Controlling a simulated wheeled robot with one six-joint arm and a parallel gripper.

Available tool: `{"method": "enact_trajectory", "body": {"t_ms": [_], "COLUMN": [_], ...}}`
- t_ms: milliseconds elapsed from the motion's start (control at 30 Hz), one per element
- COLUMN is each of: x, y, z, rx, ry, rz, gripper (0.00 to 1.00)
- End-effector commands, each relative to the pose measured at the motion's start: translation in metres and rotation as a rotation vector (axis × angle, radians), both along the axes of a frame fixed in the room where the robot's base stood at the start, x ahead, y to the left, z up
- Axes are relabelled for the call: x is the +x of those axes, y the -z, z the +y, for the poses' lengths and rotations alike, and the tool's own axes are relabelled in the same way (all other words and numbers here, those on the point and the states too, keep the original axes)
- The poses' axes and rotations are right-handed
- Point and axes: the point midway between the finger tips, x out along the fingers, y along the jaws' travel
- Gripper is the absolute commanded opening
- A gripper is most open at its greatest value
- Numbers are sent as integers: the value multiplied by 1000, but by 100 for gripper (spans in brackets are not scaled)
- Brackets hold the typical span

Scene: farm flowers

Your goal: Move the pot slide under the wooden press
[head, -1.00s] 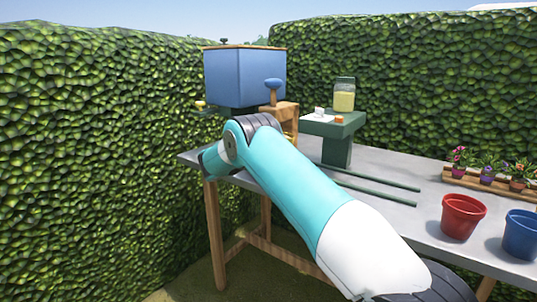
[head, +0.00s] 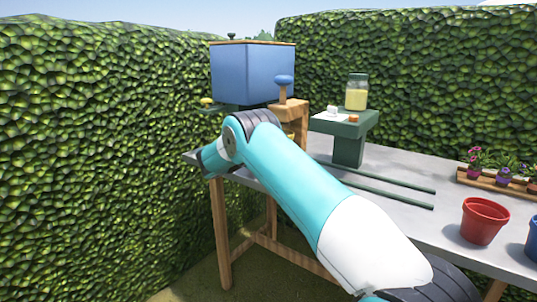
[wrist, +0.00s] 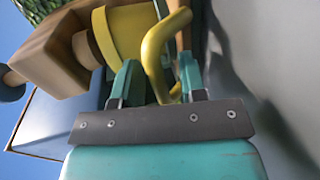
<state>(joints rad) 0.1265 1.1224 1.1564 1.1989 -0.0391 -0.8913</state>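The wooden press (head: 295,108) is a wooden block frame with a blue-topped lever knob (head: 283,80), at the far left of the table. It also shows at the upper left of the wrist view (wrist: 57,50), with a round wooden plunger (wrist: 85,50). The yellow pot slide (wrist: 125,32) shows beside the plunger's end in the wrist view, with a bent yellow handle (wrist: 152,55). My gripper (wrist: 160,75) has its two teal fingers apart, one on each side of this handle. Whether they touch it is unclear. In the head view my arm hides the gripper.
A blue box (head: 252,72) stands behind the press. A green stand (head: 345,125) holds a jar (head: 356,92). Two green rails (head: 375,180) lie on the grey table (head: 400,212). A red pot (head: 482,222), a blue pot (head: 532,240) and a flower tray (head: 490,182) are at the right.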

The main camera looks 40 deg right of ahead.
Motion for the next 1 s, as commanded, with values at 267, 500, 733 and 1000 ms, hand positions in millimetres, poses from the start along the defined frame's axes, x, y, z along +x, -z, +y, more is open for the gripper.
{"method": "enact_trajectory", "body": {"t_ms": [267,500,733,1000], "x": [-1,-7,-18,-28], "y": [-2,-10,-23,-33], "z": [4,44,102,153], "rx": [-1,0,-1,-1], "ry": [0,-4,-3,-2], "rz": [-1,1,0,-1], "gripper": [39,39,39,39]}}
